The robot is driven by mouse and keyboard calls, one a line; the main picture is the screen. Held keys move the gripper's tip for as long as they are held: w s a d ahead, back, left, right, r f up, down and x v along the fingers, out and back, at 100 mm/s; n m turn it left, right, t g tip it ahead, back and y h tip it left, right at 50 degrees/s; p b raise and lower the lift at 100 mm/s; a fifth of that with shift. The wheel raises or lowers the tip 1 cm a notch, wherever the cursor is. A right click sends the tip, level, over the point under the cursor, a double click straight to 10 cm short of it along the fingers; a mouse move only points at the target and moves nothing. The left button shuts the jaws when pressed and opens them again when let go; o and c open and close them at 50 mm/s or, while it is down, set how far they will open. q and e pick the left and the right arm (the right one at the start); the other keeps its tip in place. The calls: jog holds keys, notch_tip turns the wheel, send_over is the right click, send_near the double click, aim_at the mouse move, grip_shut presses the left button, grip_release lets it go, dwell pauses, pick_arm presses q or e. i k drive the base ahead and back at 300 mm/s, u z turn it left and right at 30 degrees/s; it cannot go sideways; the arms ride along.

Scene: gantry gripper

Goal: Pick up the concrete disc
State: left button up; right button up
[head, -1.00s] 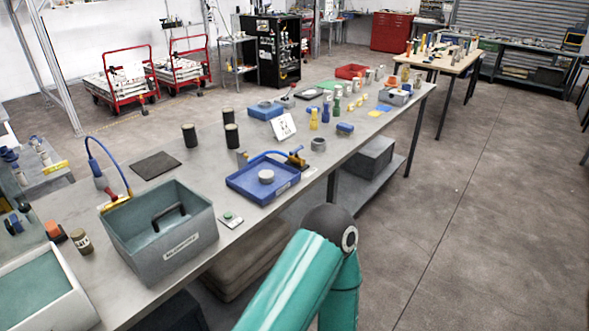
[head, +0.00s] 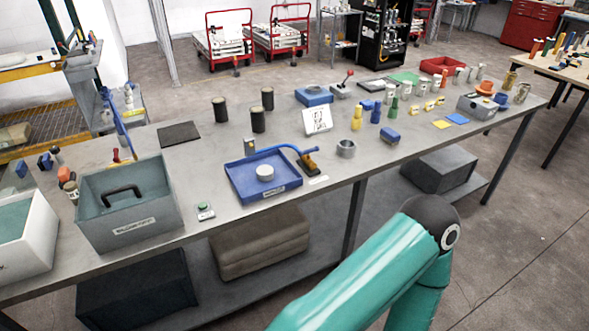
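A pale grey disc (head: 265,174), which looks like the concrete disc, lies flat inside a shallow blue tray (head: 246,190) on the long grey workbench. A blue curved arm with a dark and yellow end reaches over the tray's back right part and is apart from the disc. Neither of my grippers is in view. Only a teal link of one of my arms, with a dark elbow joint, shows at the lower right, in front of the bench.
A grey bin (head: 128,219) with a dark handle stands left of the tray, with a small green-button box (head: 205,211) between them. A grey ring (head: 346,148) and a white sign (head: 318,120) stand right of and behind the tray. Dark cylinders stand farther back.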

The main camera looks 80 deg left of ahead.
aim_at(264, 173)
jog(key=z, duration=0.1)
jog(key=i, duration=1.3)
jog(key=u, duration=2.25)
jog(key=i, duration=0.15)
jog(key=u, duration=1.8)
jog(key=k, duration=0.55)
jog(key=u, duration=0.3)
jog(key=i, duration=1.6)
jog(key=z, duration=0.4)
